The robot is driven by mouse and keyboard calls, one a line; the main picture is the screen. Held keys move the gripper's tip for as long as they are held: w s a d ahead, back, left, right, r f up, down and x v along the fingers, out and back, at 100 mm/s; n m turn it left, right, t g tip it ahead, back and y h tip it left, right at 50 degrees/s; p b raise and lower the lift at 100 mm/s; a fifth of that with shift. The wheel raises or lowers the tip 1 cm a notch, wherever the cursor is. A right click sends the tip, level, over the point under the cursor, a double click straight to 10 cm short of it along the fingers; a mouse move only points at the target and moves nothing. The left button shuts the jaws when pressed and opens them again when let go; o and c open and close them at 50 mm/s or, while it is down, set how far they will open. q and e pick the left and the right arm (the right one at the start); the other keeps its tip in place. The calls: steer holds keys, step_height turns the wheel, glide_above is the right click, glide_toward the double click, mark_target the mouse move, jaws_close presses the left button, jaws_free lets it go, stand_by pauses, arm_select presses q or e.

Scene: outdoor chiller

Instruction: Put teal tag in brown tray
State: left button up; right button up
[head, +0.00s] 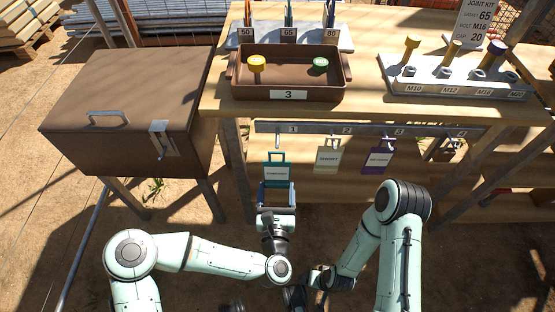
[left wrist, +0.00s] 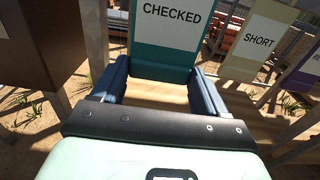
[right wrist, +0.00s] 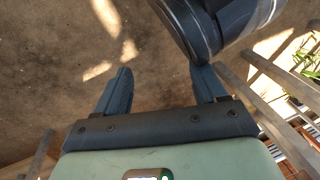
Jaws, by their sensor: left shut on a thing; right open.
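The teal tag (head: 277,173), marked CHECKED, is upright below peg 1 of the rail (head: 310,129). It sits lower in the head view than the other tags; I cannot tell whether its loop still touches the peg. My left gripper (head: 277,188) is shut on its lower part; the left wrist view shows a finger at each side edge of the tag (left wrist: 167,50). The brown tray (head: 247,91), labelled 3, is on the wooden bench above and behind the rail. My right gripper (right wrist: 163,85) is open and empty, low over the ground.
A yellow-topped piece (head: 256,64) and a green-topped piece (head: 320,65) are in the tray, with bare floor between. A cream tag (head: 327,158) and a purple tag (head: 378,160) hang to the right. A brown chest (head: 120,100) stands left; a bolt rack (head: 455,77) stands right.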

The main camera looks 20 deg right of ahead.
arm_select(q)
jaws_close()
